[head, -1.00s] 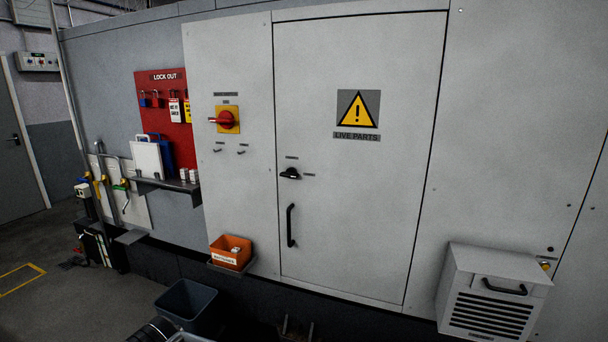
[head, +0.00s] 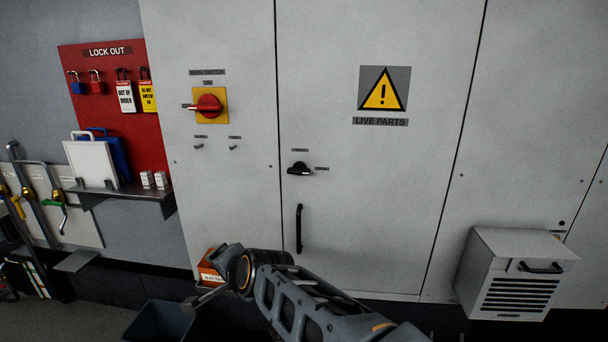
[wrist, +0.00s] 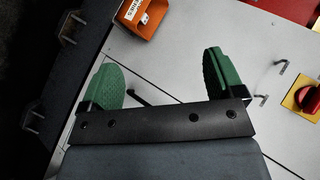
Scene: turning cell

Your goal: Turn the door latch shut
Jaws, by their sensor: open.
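The door latch (head: 299,169) is a small black knob on the left side of the light grey cabinet door (head: 400,210). Its longer end points right, and small labels above and to its right are too small to read. The door looks flush with its frame. In the wrist view my gripper (wrist: 167,80) has its two green fingertips wide apart with nothing held. In the head view my arm is low in front of the cabinet, below and left of the latch. The latch is not recognisable in the wrist view.
A black door handle (head: 299,229) is below the latch. The red main switch (head: 208,105) and two hooks are on the left panel. An orange box (head: 209,270) is partly behind my arm. A vented grey box (head: 515,275) juts out at right. The door's middle is clear.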

